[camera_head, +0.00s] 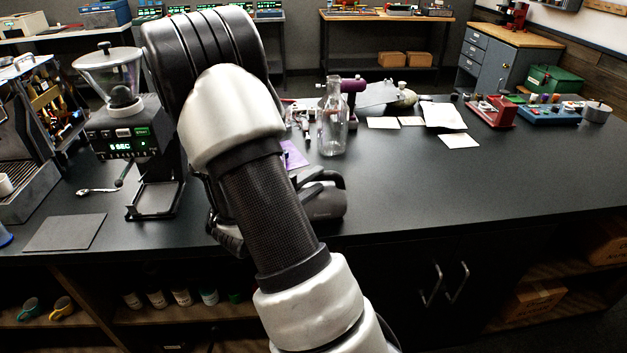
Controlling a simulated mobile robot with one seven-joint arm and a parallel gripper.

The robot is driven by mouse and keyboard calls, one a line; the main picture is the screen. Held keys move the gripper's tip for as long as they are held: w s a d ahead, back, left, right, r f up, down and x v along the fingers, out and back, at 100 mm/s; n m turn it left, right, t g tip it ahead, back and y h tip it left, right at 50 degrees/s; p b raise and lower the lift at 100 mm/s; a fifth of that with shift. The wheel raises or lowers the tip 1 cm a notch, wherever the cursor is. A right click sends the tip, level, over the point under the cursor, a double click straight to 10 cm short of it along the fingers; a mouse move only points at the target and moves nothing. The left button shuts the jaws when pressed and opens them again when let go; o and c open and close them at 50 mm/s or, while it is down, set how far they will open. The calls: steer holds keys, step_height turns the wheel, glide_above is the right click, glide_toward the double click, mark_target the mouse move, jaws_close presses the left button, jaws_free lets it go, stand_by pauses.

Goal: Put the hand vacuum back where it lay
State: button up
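A dark grey and black hand vacuum (326,203) shows on the black counter just right of my arm, near the front edge. Its rounded body and a looped black handle are visible, and my arm hides the rest. A dark ridged part pokes out left of my arm at the counter edge; I cannot tell whether it belongs to the vacuum or to my gripper. My arm crosses the middle of the view, and my gripper's fingers are hidden behind it. I cannot tell whether they touch the vacuum, or whether the vacuum rests on the counter.
A clear glass bottle (333,122) stands behind the vacuum. A coffee grinder (128,135) stands left of my arm, with a spoon (97,191) and a grey mat (64,232) nearby. Papers (442,115) and a red device (491,112) lie farther back. The counter's right front is clear.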

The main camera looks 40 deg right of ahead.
steer(key=shift+o, duration=0.9)
